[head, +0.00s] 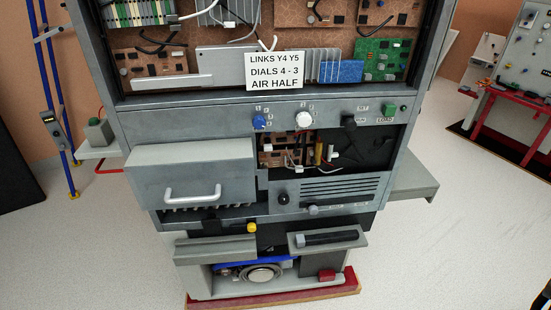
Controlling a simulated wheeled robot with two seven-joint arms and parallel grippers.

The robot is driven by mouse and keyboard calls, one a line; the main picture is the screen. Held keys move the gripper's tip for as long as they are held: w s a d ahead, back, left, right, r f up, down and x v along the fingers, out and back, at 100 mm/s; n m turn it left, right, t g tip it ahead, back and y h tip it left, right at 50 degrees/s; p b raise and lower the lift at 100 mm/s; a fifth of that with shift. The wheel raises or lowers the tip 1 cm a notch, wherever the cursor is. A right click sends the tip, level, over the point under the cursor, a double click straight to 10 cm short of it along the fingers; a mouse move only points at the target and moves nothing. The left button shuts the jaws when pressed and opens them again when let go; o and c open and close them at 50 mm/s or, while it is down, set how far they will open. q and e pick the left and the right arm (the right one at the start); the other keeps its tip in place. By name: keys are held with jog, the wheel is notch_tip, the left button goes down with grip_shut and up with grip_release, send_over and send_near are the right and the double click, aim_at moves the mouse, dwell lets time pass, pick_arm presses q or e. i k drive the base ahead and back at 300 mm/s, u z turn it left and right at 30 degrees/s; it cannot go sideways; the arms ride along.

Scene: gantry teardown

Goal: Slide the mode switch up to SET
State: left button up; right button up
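The cabinet's grey control strip (200,121) runs across the middle of the head view. A small black part near its right end (349,123) looks like the mode switch, beside a small label. The lettering there is too small to read, so I cannot tell its position. A green button (390,108) with a label below it sits to its right. A blue dial (259,122) and a white dial (304,119) sit to its left.
A sign (274,71) reads "LINKS Y4 Y5, DIALS 4 - 3, AIR HALF". A grey drawer (192,165) with a handle juts out at left. An open bay (350,150) shows wiring. A slider (313,210) sits below vents.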

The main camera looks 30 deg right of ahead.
aim_at(347, 122)
jog(key=z, duration=1.35)
jog(key=k, duration=0.55)
jog(key=z, duration=0.35)
jog(key=i, duration=1.45)
jog(key=u, duration=0.65)
